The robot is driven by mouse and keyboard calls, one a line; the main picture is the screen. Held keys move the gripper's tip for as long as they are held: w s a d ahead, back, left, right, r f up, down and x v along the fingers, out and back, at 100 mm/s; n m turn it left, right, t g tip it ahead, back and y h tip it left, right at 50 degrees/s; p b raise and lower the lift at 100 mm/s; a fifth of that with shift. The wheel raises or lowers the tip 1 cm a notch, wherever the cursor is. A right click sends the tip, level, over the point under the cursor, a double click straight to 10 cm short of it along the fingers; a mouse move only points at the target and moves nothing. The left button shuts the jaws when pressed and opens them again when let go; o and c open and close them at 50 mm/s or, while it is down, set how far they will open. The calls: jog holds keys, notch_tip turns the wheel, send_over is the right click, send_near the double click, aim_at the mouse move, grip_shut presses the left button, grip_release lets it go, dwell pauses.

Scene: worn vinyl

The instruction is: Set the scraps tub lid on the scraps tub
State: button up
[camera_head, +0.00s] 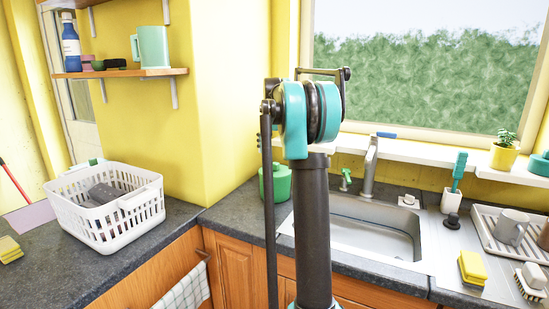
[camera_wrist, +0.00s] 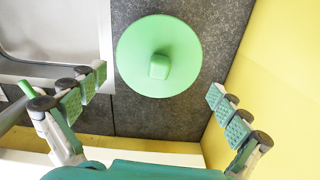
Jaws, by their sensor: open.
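A round green lid with a squarish knob, which I take for the scraps tub lid (camera_wrist: 138,45), shows from above in the wrist view, at the top centre. In the head view, the green scraps tub (camera_head: 281,188) stands on the counter left of the sink, partly behind my arm. The lid (camera_head: 282,169) appears to sit on its top; the seam is too small to check. My gripper (camera_wrist: 157,87) is open and empty, its fingers apart on either side below the lid in the wrist view. In the head view my arm hides the gripper.
The sink (camera_head: 375,228) with its tap (camera_head: 370,160) lies right of the tub. A yellow wall rises close on the right in the wrist view (camera_wrist: 285,90). A white basket (camera_head: 115,220) stands on the left counter. A dish rack (camera_head: 490,235) is at far right.

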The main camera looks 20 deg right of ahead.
jog(key=shift+r, duration=1.25)
jog(key=shift+r, duration=0.15)
